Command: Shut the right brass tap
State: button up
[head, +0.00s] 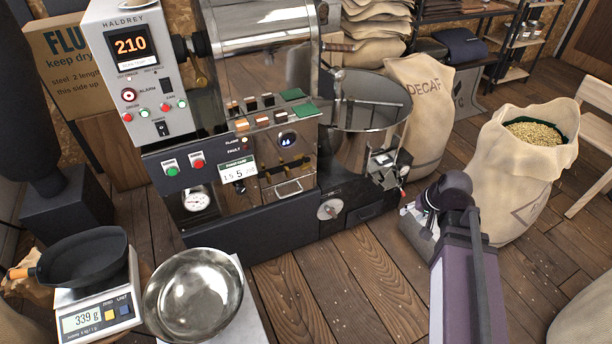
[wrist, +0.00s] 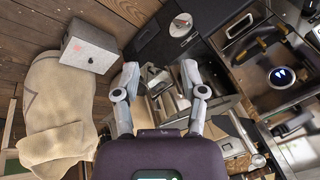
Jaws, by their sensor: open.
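In the wrist view, brass-toned fittings with dark handles (wrist: 256,46) show at the upper right, beside the blue-lit indicator (wrist: 282,76). My gripper (head: 410,210) is right of the roaster, apart from the taps. In the wrist view my gripper (wrist: 160,82) has its two fingers spread with nothing between them.
An open bean sack (head: 520,150) stands right, and a grey box (wrist: 90,47) lies on the floor near my gripper. A scale (head: 95,315) and metal bowl (head: 193,295) stand front left.

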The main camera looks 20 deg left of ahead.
jog(key=w+a+f+m+t+y+b, duration=0.1)
jog(key=w+a+f+t+y+b, duration=0.4)
jog(key=a+b, duration=0.55)
jog(key=w+a+f+m+y+b, duration=0.1)
jog(key=w+a+f+y+b, duration=0.2)
jog(key=w+a+f+b, duration=0.6)
jog(key=m+t+y+b, duration=0.1)
jog(key=m+t+b, duration=0.45)
jog(key=b, duration=1.05)
send_near(305, 166)
jog(key=v, duration=0.3)
jog(key=shift+s+d+f, duration=0.1)
jog(key=shift+d+f, duration=0.25)
jog(key=shift+d, duration=0.1)
jog(key=x, duration=1.3)
jog(key=shift+a, duration=0.4)
grip_shut()
